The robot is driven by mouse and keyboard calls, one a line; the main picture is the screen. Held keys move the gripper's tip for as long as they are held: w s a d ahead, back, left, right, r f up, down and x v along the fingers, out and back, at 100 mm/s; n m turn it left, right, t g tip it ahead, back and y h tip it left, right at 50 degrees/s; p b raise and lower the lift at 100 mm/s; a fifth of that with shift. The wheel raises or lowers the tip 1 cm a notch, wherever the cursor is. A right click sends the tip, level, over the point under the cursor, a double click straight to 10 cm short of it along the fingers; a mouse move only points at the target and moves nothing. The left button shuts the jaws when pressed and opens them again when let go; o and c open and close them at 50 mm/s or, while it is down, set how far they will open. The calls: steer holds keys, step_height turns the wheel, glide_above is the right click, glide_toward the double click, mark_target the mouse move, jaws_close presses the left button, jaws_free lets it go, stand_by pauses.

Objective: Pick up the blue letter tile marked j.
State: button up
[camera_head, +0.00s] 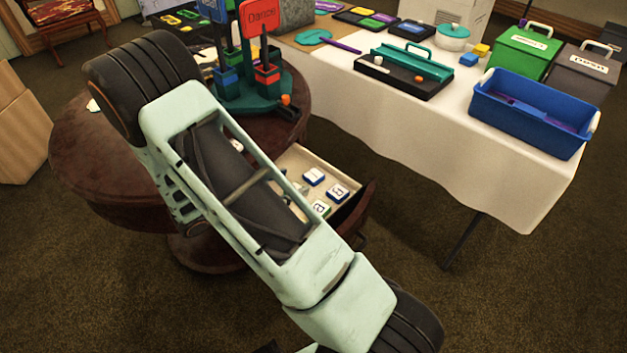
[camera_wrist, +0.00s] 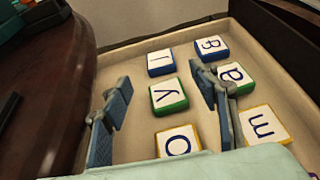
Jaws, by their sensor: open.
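The blue letter tile marked j (camera_wrist: 160,62) lies face up in the open drawer, near its far wall in the wrist view. Its letter appears as a plain hooked stroke. In the head view, a blue tile (camera_head: 314,176) that seems to be the same one shows beside my arm. My gripper (camera_wrist: 160,83) is open and empty. Its two fingers straddle the column with the j tile and the green-edged y tile (camera_wrist: 168,95), with the j tile beyond the fingertips. The gripper is hidden behind my arm in the head view.
The right finger is close to the a tile. The round table (camera_head: 90,165) stands left; a white-clothed table (camera_head: 420,150) stands right.

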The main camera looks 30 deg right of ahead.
mark_target(312, 176)
steer(key=shift+w+d+f, duration=0.2)
steer(key=shift+d+f, duration=0.15)
steer(key=shift+d, duration=0.2)
steer(key=b+x, duration=0.1)
steer(key=x, duration=0.5)
steer(key=shift+d+f, duration=0.1)
steer(key=c, duration=1.1)
